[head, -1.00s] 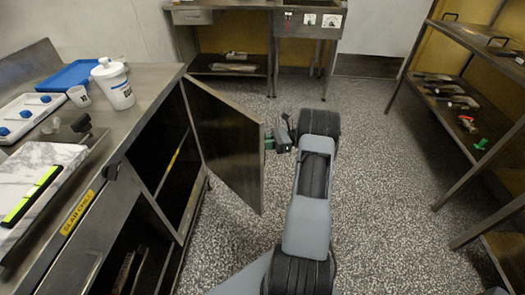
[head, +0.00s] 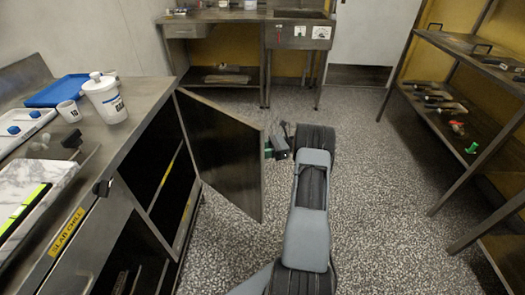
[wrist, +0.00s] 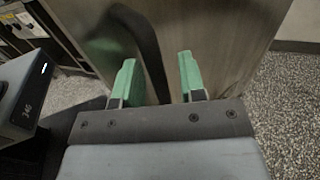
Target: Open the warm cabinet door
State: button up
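The cabinet door (head: 222,155), a dark metal panel, stands swung out from the cabinet (head: 133,165) under the left counter. The dark interior shows behind it. My gripper (head: 278,147) is at the door's outer free edge, on the side away from the cabinet. In the wrist view my gripper (wrist: 158,80) has its two green fingers apart, facing the door panel (wrist: 215,40). A dark curved bar (wrist: 150,45), which looks like the door handle, runs between the fingers, with gaps visible on both sides. In the head view the handle is hidden.
The counter holds a white tub (head: 105,98), a cup (head: 69,111), a blue tray (head: 57,91) and a marble slab (head: 30,180). A shelf rack (head: 465,80) stands right, and a bench (head: 215,17) at the back. Speckled floor (head: 385,190) is clear between them.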

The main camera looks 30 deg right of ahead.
jog(key=shift+d, duration=0.1)
jog(key=v, duration=0.7)
jog(key=shift+d+p, duration=0.15)
jog(key=shift+p, duration=0.15)
jog(key=shift+s, duration=0.1)
